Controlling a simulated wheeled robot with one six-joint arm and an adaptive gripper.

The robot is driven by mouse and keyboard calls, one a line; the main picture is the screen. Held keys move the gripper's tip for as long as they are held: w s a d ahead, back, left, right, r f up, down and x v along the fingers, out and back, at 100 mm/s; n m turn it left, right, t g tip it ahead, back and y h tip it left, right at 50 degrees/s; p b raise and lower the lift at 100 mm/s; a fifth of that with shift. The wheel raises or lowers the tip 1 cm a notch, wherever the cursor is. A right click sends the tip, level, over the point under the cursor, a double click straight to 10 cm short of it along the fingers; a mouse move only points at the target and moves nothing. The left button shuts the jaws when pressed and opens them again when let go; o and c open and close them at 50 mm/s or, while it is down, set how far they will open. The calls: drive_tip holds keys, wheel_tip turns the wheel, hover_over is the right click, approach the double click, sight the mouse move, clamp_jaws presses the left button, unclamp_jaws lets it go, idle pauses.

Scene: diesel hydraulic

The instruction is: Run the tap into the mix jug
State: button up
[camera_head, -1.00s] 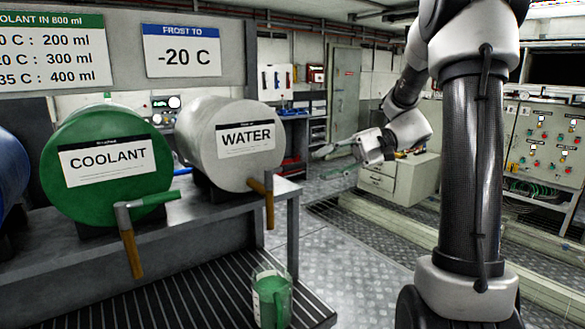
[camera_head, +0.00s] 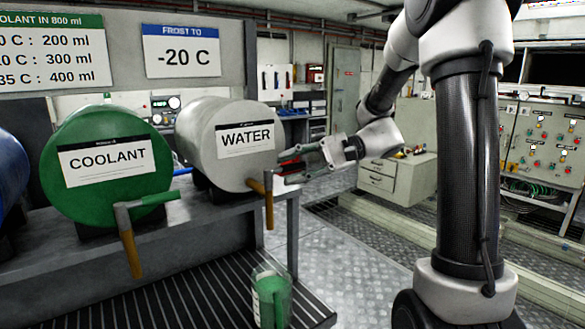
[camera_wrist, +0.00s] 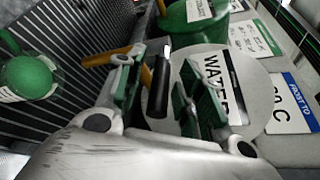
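The mix jug (camera_head: 272,300), clear with green liquid inside, stands upright on the grated floor, below the water tap in the head view. It also shows at the left of the wrist view (camera_wrist: 28,78). The water tap (camera_head: 268,205) has an orange-brown spout pointing down from the grey WATER drum (camera_head: 225,145). No stream shows from it. My gripper (camera_head: 287,166) is open beside the tap, to its right in the head view. In the wrist view, the tap's black lever (camera_wrist: 159,88) lies between my spread green-padded fingers (camera_wrist: 166,98), with gaps visible.
The green COOLANT drum (camera_head: 105,165) with its own tap (camera_head: 130,235) stands left on the same bench (camera_head: 200,225). A blue drum (camera_head: 10,170) is at the far left. Open floor (camera_head: 340,240) lies right of the bench.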

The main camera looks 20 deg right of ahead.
clamp_jaws()
drive_tip(key=shift+s+d+m+t+h, duration=0.15)
drive_tip(key=shift+s+m+t, duration=0.25)
drive_tip(key=shift+m+t, duration=0.3)
drive_tip(key=shift+s+m+t+h, duration=0.15)
drive_tip(key=shift+s+m+t, duration=0.3)
drive_tip(key=shift+t, duration=0.45)
drive_tip(key=m+t, duration=0.2)
drive_tip(key=shift+s+t+h, duration=0.3)
drive_tip(key=shift+s+h, duration=0.05)
drive_tip(key=shift+h, duration=0.05)
unclamp_jaws()
